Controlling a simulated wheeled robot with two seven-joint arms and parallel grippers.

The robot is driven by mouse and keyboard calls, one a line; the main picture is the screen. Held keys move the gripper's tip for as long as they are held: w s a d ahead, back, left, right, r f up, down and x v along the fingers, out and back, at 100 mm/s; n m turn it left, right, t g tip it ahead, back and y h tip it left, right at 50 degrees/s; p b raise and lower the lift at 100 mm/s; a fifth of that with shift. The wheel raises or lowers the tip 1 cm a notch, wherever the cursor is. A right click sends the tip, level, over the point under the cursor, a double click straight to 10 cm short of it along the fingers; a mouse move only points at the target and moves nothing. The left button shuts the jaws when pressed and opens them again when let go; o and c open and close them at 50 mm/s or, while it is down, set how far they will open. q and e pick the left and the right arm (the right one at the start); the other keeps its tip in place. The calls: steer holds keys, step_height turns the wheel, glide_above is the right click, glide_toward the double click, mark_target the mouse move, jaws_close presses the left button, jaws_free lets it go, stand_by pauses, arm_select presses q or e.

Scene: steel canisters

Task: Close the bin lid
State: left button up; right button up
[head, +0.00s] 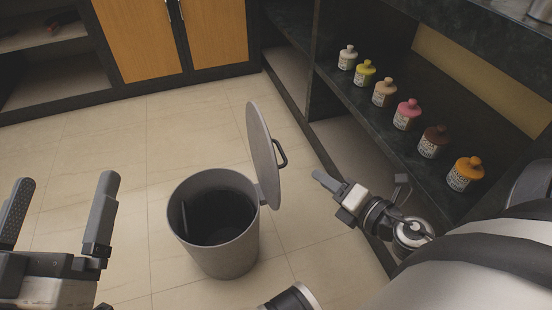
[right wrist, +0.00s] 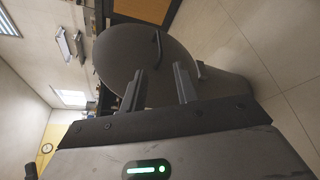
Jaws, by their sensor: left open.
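The grey bin (head: 230,250) stands upright on the floor in the middle of the head view, its dark inside showing. Its round lid (head: 259,150) is raised, standing nearly upright at the bin's right rim, with a dark handle (head: 281,155) on its right face. In the right wrist view the lid (right wrist: 120,60) and handle (right wrist: 157,50) are ahead of the fingers. My right gripper (head: 322,178) is right of the lid, apart from it in the head view; its fingers (right wrist: 158,72) are spread and empty. My left gripper (head: 66,180) is open and empty, left of the bin.
A dark shelf (head: 390,140) on the right holds a row of several small bottles (head: 406,114), close to my right arm. Wooden cabinet doors (head: 140,40) stand at the back. Open tiled floor (head: 140,150) surrounds the bin on its left and far sides.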

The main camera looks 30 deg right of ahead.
steer(key=p, duration=0.3)
glide_toward(281, 150)
steer(key=r+x, duration=0.1)
steer(key=x, duration=0.2)
arm_select(q)
steer(key=shift+s+d+f+n+g+y, duration=0.15)
steer(key=shift+s+f+n+g+y, duration=0.15)
steer(key=shift+f+n+g, duration=0.4)
steer(key=shift+s+d+f+n+g+y, duration=0.1)
steer(key=shift+s+f+n+g+y, duration=0.3)
steer(key=shift+f, duration=0.45)
steer(key=shift+s+d+f+n+g+y, duration=0.15)
steer(key=shift+s+f+n+g, duration=0.25)
steer(key=shift+f+n, duration=0.3)
arm_select(e)
steer(key=shift+f+x, duration=0.25)
steer(key=shift+x, duration=0.95)
steer(key=shift+f+x, duration=0.25)
steer(key=shift+x, duration=1)
steer(key=shift+f+x, duration=0.2)
steer(key=shift+x, duration=1)
arm_select(q)
steer(key=shift+f, duration=0.1)
arm_select(e)
steer(key=shift+s, duration=0.15)
steer(key=shift+c, duration=0.3)
arm_select(q)
steer(key=shift+w, duration=0.1)
arm_select(e)
jaws_close()
